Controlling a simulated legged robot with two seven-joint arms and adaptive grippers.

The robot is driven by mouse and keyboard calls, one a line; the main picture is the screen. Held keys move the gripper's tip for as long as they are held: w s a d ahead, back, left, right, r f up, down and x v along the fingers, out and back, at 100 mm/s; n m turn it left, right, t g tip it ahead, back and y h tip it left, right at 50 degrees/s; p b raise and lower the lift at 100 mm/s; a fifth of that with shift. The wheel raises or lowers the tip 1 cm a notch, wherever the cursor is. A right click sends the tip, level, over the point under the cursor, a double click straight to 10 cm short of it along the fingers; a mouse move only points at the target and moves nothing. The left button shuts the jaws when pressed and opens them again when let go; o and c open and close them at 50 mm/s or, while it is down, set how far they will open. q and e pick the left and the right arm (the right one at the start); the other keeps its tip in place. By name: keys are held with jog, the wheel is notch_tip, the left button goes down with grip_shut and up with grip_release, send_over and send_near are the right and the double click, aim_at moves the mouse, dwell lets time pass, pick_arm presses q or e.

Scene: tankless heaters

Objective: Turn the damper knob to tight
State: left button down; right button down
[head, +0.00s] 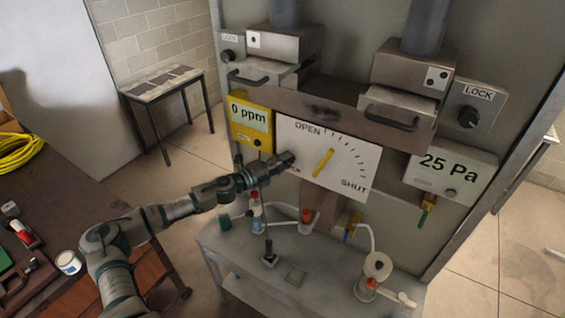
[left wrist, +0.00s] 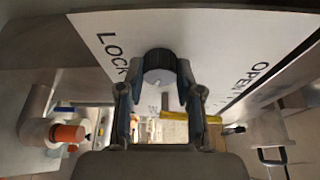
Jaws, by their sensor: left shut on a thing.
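The white damper panel (head: 345,150) carries the words OPEN and SHUT, a dial scale and a yellow pointer (head: 323,163) that leans up to the right. In the left wrist view, a black round knob (left wrist: 159,62) sits on the panel (left wrist: 210,40) beside the word LOCK. My left gripper (head: 286,161) reaches the panel's lower left corner. Its fingers (left wrist: 160,84) are closed on the sides of the black knob. In the head view the gripper covers this knob and most of the nearby lettering. My right gripper is not in view.
A yellow 0 ppm meter (head: 250,122) hangs left of the panel and a 25 Pa gauge (head: 450,172) right. Another LOCK knob (head: 468,117) is at upper right. A grey bench (head: 325,270) with small fittings stands below. A wooden table (head: 60,190) is at left.

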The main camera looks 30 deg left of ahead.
pick_arm(q)
jog(key=shift+d+f, duration=0.1)
jog(key=shift+f, duration=0.2)
jog(key=c, duration=0.7)
grip_release()
jog(key=shift+c, duration=0.2)
jog(key=shift+r, duration=0.1)
jog(key=v, duration=0.7)
jog(key=shift+s, duration=0.2)
jog(key=shift+a, duration=0.2)
